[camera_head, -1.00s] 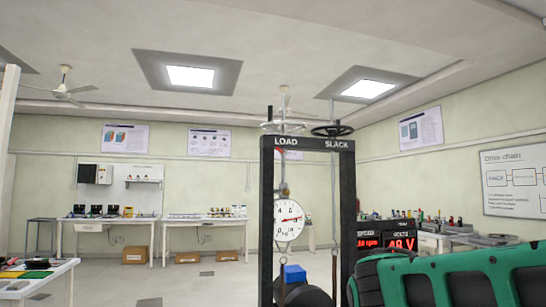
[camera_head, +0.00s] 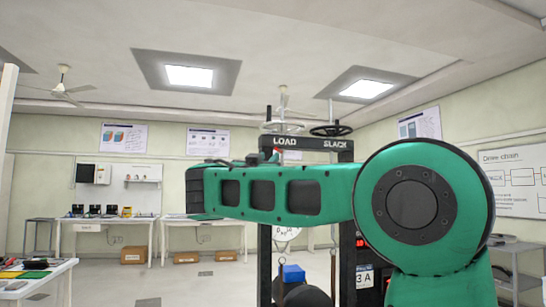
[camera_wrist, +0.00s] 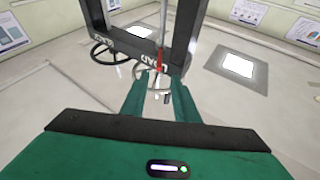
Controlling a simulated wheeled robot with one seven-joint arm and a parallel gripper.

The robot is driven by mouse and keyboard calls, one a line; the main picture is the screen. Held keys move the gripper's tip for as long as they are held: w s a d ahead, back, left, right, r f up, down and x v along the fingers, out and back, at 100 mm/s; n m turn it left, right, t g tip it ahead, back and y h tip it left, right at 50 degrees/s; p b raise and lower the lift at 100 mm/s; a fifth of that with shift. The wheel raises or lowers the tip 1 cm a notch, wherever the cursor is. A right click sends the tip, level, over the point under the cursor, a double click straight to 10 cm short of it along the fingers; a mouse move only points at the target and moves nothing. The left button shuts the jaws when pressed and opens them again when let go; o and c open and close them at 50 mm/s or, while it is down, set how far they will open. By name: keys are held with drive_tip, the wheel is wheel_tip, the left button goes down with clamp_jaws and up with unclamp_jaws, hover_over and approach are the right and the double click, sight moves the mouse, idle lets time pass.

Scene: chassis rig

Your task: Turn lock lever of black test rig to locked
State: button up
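The black test rig (camera_head: 264,240) stands near the middle of the head view, an upright frame with LOAD and SLACK on its top bar. A pale handwheel (camera_head: 283,128) and a black handwheel (camera_head: 331,131) sit above it. My green arm crosses in front and hides much of its middle. The wrist view shows the rig's top bar (camera_wrist: 135,45) tilted, with the black handwheel (camera_wrist: 109,52). My gripper (camera_wrist: 156,88) shows two green fingers apart with nothing held between them; the pale handwheel appears beyond the gap. The head view does not show my gripper.
A round dial (camera_head: 286,233) and a blue block (camera_head: 292,274) are inside the rig, the dial partly covered. A table (camera_head: 60,280) with tools is at lower left. Benches (camera_head: 110,222) line the back wall. Open floor (camera_head: 200,285) lies left of the rig.

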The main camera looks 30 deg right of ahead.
sight(279, 150)
drive_tip(key=x, duration=1)
drive_tip(key=shift+f, duration=0.2)
clamp_jaws()
